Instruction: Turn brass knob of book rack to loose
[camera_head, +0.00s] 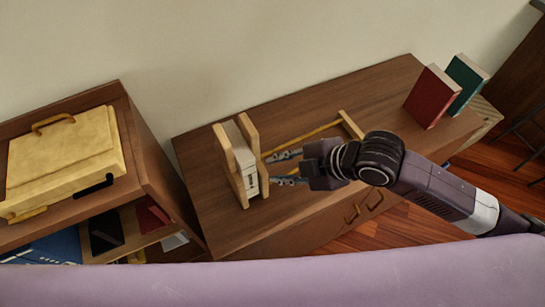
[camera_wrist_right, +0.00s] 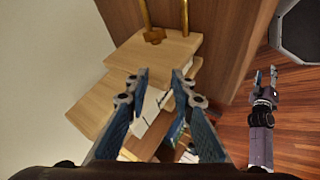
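The book rack (camera_head: 250,135) stands on the brown cabinet, with wooden end boards around pale books (camera_head: 241,158) and brass rods running right to a small wooden end piece (camera_head: 350,125). My right gripper (camera_head: 278,168) is open and empty, its fingers pointing left at the rack's right board. In the right wrist view, the brass knob (camera_wrist_right: 154,35) sits by the rods beyond the board's edge, ahead of the open fingers (camera_wrist_right: 160,76) and apart from them. The knob cannot be made out in the head view. My left gripper (camera_wrist_right: 265,77) shows small over the floor, fingers apart and empty.
A red book (camera_head: 432,97) and a green book (camera_head: 466,82) stand at the cabinet's right end. A shelf unit on the left bears a yellow case (camera_head: 62,155). The cabinet top (camera_head: 320,108) is bare behind the rack. The wall is close behind.

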